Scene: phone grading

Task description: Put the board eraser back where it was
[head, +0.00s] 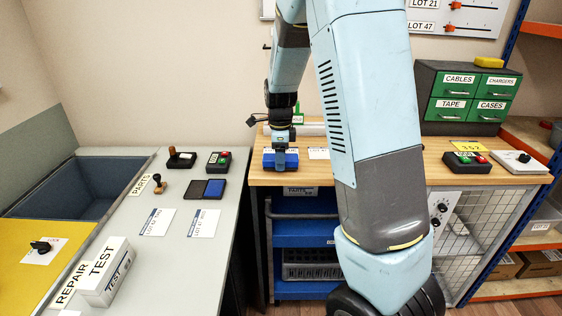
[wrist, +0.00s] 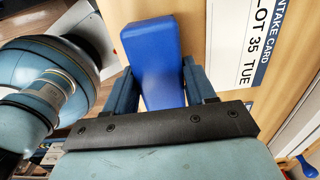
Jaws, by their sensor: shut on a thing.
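A blue block (wrist: 153,55), which looks like the board eraser, is between the two fingers of my gripper (wrist: 150,85) in the wrist view. My gripper is shut on it. In the head view, my gripper (head: 281,157) points down over the left end of the wooden bench (head: 400,176), and the blue block (head: 269,161) shows on both sides of the fingers. The block is at or just above the bench top; I cannot tell whether it touches.
An intake card (wrist: 244,40) lies close beside the block. A white roll (head: 312,129) lies behind my gripper. A green drawer cabinet (head: 470,95) with a yellow block (head: 489,62) on top stands at the right. A grey table (head: 170,265) holding stamps and cards is at the left.

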